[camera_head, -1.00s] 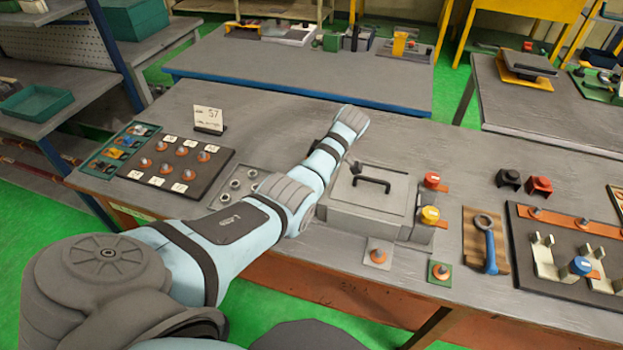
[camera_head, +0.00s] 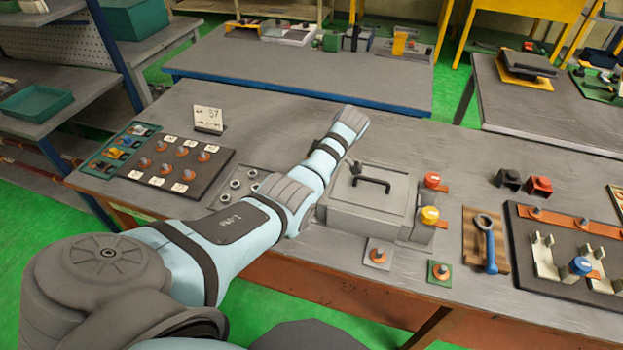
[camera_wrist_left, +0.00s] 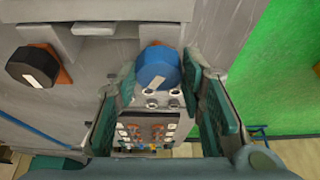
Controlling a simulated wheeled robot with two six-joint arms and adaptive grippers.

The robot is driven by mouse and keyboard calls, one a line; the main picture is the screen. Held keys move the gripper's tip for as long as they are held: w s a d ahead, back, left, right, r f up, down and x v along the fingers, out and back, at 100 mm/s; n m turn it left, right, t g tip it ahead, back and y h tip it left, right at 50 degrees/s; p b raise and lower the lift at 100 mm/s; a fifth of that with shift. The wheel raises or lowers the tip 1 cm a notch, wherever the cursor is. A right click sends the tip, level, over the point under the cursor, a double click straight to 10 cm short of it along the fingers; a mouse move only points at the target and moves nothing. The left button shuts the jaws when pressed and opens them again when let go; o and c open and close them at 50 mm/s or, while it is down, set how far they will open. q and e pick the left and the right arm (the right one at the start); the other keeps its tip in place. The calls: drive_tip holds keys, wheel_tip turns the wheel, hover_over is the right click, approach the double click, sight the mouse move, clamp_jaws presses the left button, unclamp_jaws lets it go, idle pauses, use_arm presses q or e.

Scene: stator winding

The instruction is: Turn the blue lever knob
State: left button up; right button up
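The blue lever knob (camera_wrist_left: 157,68), with a pale mark, sits at the side of a grey housing in the left wrist view. My left gripper (camera_wrist_left: 160,80) has its green-padded fingers apart, one on each side of the knob. The fingertips are close to it; I see no clear contact. In the head view my left arm (camera_head: 240,225) reaches past the grey box (camera_head: 365,207), and its gripper and this knob are hidden. My right gripper is in neither view.
A black knob (camera_wrist_left: 33,67) with a white mark stands left of the blue one in the wrist view. Red (camera_head: 432,179) and yellow (camera_head: 429,214) knobs stand right of the box. A board with another blue knob (camera_head: 581,265) lies at far right.

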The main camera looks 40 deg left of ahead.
use_arm(q)
drive_tip(key=o, duration=0.4)
drive_tip(key=shift+a+f, duration=0.1)
drive_tip(key=shift+f, duration=0.05)
drive_tip(key=v, duration=0.7)
drive_tip(key=shift+r, duration=0.25)
